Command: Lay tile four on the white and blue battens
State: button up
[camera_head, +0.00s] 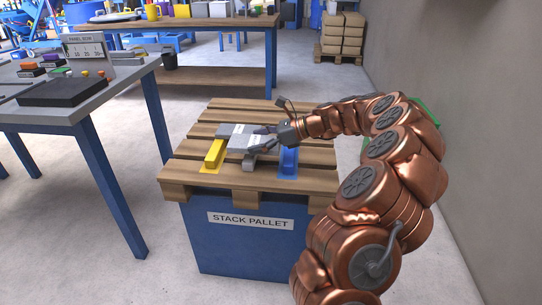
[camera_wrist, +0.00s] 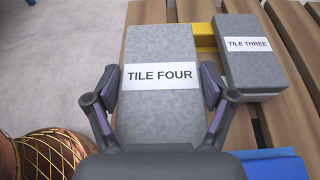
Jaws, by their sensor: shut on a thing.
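Tile four (camera_wrist: 160,110), a grey slab with a white label, is between the two fingers of my gripper (camera_wrist: 160,88). In the head view my gripper (camera_head: 268,141) is over the pallet, with the tile partly hidden by its fingers. Tile three (camera_wrist: 253,55), a similar slab, lies beside it, over the yellow batten (camera_head: 214,154) and a pale batten (camera_head: 249,164). The blue batten (camera_head: 288,161) is at the right of the pallet and shows at lower right in the wrist view (camera_wrist: 272,165). I cannot tell whether tile four touches any batten.
The slatted wooden pallet (camera_head: 310,180) sits on a blue base labelled STACK PALLET. A grey table (camera_head: 130,72) with a panel and small coloured blocks stands at left. A wooden workbench (camera_head: 205,22) is behind. The wall is at right. Floor is clear at the front left.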

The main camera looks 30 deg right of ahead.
jog(key=d, duration=0.1)
jog(key=s+d, duration=0.1)
jog(key=d, duration=0.1)
jog(key=shift+s+d+f+b, duration=0.2)
jog(key=shift+s+d+b, duration=0.1)
jog(key=shift+d+b, duration=0.1)
notch_tip(320, 180, down, 3)
jog(key=shift+a+f+b, duration=0.1)
jog(key=shift+b, duration=0.9)
jog(key=shift+f, duration=0.25)
jog(key=o, duration=1.5)
jog(key=shift+f, duration=0.1)
jog(key=p+v, duration=0.4)
jog(key=v, duration=0.8)
jog(key=shift+r, duration=0.25)
